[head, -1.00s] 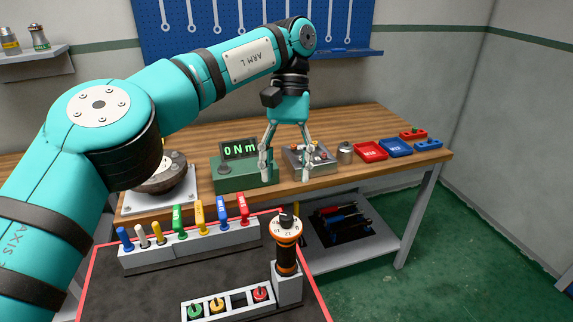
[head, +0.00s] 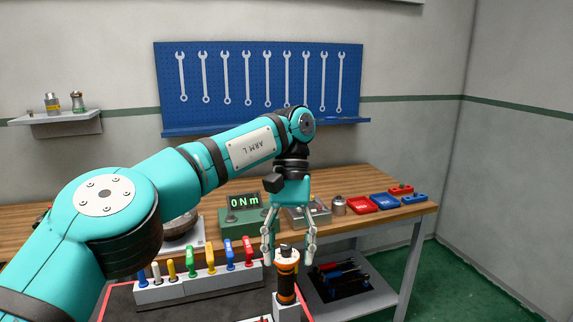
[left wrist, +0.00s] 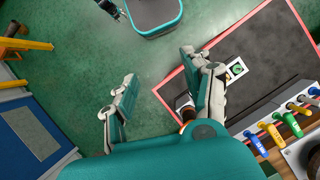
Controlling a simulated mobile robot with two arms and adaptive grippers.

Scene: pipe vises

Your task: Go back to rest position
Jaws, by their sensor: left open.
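My left gripper (head: 290,256) is open, with nothing between its fingers, and points down at the end of my teal left arm. In the head view its two fingers frame the top of an upright black-and-orange tool (head: 287,281) in a grey holder. I cannot tell from there how far apart in depth they are. In the left wrist view the open left gripper (left wrist: 158,68) hangs over green floor, beside the red-edged dark mat (left wrist: 262,62). My right gripper is not in view.
A rack of coloured-handled tools (head: 205,286) stands on the mat. Behind it a wooden bench (head: 375,185) carries a green meter reading 0 Nm (head: 238,222), a grey box and red and blue trays (head: 385,201). A blue wrench board (head: 260,80) hangs on the wall.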

